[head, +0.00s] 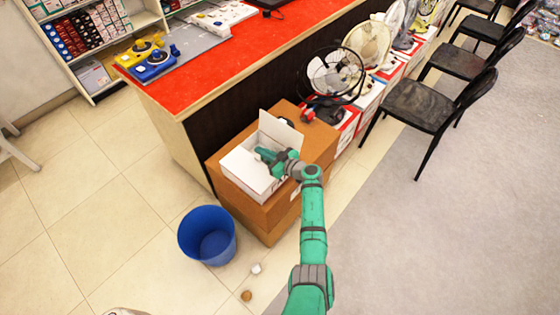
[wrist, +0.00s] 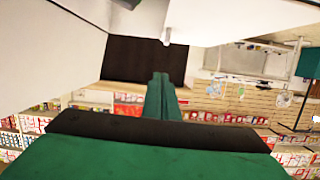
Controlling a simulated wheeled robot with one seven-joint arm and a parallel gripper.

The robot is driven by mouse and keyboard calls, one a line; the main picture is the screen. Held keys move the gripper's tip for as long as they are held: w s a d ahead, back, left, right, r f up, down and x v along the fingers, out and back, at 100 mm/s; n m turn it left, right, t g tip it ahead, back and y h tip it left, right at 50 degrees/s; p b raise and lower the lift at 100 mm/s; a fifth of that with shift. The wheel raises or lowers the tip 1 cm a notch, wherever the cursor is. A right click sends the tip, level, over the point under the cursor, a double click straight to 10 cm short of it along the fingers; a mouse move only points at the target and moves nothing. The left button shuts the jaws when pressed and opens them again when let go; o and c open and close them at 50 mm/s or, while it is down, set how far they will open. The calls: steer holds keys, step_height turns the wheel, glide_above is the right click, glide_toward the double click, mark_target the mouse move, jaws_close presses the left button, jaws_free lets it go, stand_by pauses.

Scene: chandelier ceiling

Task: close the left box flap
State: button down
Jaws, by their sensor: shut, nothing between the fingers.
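A white box (head: 246,177) stands on brown cardboard boxes beside the red-topped counter. One white flap (head: 281,132) stands raised at its far side in the head view. Whether this is the left flap, I cannot tell. My green gripper (head: 262,155) is over the box, with its fingers shut and empty, pointing left, below the raised flap. In the wrist view, my shut fingers (wrist: 160,97) point forward. A white panel (wrist: 50,50) fills the upper left there, and another white surface (wrist: 240,20) crosses the top. Contact between fingers and box is unclear.
The red counter (head: 220,62) runs behind the boxes. A blue bin (head: 207,235) stands on the floor at the front left. Several fans, one black (head: 335,76), stand to the right on boxes. Black chairs (head: 425,105) stand further right. The grey floor (head: 440,230) is clear.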

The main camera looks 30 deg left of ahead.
steer(key=v, duration=0.9)
steer(key=shift+d, duration=0.3)
steer(key=shift+s, duration=0.1)
steer(key=s+r+m+t+y, duration=0.2)
steer(key=s+r+m+t, duration=0.4)
steer(key=s+t, duration=0.55)
steer(key=s+d+r+m+h, duration=0.2)
steer(key=s+d+h, duration=0.3)
steer(key=s+d, duration=0.4)
steer(key=s+d+r+m+h, duration=0.3)
steer(key=s+d+h, duration=0.3)
steer(key=s+d, duration=0.4)
steer(key=s+d+r+m+h, duration=0.2)
steer(key=s+d+m+h, duration=0.2)
steer(key=s+d, duration=0.5)
steer(key=s+h, duration=0.1)
steer(key=s, duration=0.3)
steer(key=shift+s+d+r+h, duration=0.2)
steer(key=shift+s+r+h, duration=0.15)
steer(key=shift+s+h, duration=0.05)
steer(key=shift+d, duration=0.1)
